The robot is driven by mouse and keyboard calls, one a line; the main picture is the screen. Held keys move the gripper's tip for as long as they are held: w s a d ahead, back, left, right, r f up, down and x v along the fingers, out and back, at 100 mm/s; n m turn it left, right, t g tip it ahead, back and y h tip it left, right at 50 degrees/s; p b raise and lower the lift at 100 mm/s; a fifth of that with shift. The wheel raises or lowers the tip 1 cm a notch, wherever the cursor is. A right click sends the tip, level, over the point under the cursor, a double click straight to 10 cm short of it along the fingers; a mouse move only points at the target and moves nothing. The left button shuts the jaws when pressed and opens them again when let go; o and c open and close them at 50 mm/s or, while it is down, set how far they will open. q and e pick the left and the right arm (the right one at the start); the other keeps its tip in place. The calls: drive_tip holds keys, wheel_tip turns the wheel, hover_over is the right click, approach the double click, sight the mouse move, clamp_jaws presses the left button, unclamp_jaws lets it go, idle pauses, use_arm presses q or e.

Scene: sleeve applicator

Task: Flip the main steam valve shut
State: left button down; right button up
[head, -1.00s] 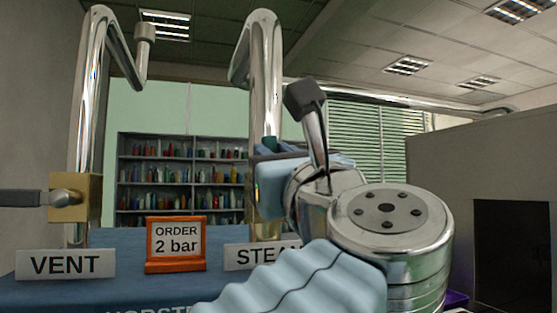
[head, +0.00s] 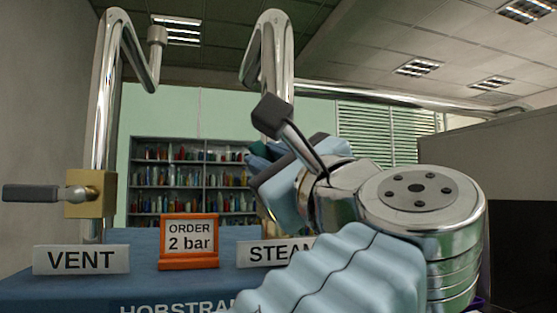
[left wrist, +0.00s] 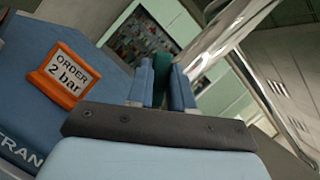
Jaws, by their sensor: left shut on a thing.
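The main steam valve is on the chrome steam pipe (head: 276,70) behind the STEAM sign (head: 268,252). Its body is mostly hidden by my left gripper in the head view. My left gripper (head: 264,165) has pale blue fingers and is tilted over to the left in front of the pipe. It is shut on a dark green handle (left wrist: 163,66), which shows between the fingers in the left wrist view. I take this to be the steam valve's handle. Its full length and exact angle are hidden. My right gripper is in neither view.
At left, the vent valve (head: 90,194) has a brass body and a grey handle (head: 32,193) pointing left, above the VENT sign (head: 80,260). An orange order sign (head: 189,241) reading "2 bar" stands between the two. Shelves (head: 160,170) fill the background.

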use_arm(q)
drive_tip(key=c, duration=1)
unclamp_jaws()
drive_tip(key=shift+w, duration=0.1)
drive_tip(key=b+v, duration=0.1)
drive_tip(key=v, duration=1.3)
drive_tip(key=shift+b, duration=0.4)
